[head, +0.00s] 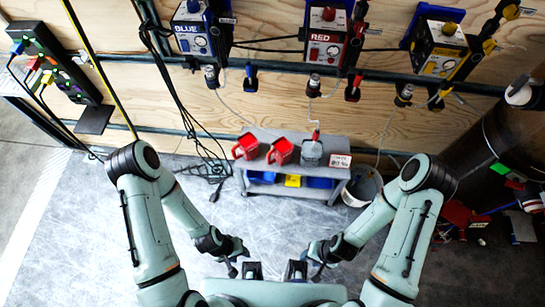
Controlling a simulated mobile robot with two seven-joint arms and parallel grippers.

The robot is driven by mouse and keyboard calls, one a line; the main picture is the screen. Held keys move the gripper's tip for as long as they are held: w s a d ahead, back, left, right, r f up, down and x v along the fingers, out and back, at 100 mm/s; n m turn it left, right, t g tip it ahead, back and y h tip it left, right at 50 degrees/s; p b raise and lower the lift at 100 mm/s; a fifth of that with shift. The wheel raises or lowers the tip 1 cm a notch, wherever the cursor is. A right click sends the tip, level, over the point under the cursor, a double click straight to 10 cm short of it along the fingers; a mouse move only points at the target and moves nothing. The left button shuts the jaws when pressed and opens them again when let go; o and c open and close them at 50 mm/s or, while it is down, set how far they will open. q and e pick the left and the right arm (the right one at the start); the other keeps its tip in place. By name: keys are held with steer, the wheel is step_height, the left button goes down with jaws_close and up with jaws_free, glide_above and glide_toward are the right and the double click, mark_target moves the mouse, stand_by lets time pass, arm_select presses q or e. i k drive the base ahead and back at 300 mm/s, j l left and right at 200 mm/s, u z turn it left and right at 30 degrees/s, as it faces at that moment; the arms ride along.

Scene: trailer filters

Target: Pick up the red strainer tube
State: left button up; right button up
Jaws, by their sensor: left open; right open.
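A unit labelled RED (325,36) is on the back wall, with a small clear and dark cylinder (314,83) hanging below it on the left and a dark, red-topped fitting (353,88) below it on the right. A slim red-topped piece (316,135) stands at a grey container (312,153) on the cart. I cannot tell for sure which of these is the red strainer tube. My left gripper (239,257) and my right gripper (314,259) are open and empty, low in the head view, in front of the cart and apart from these things.
The grey cart (262,188) carries two red jugs (280,151) and a sign (340,160), with blue and yellow bins below. A bucket (360,188) stands right of it. BLUE (195,28) and yellow (438,48) units flank the red one. Cables hang left. Floor before the cart is clear.

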mark_target(316, 134)
steer(key=k+l+u, duration=0.45)
steer(key=k+l, duration=0.2)
steer(key=k+l+u, duration=0.45)
steer(key=k+l, duration=0.2)
steer(key=k, duration=0.1)
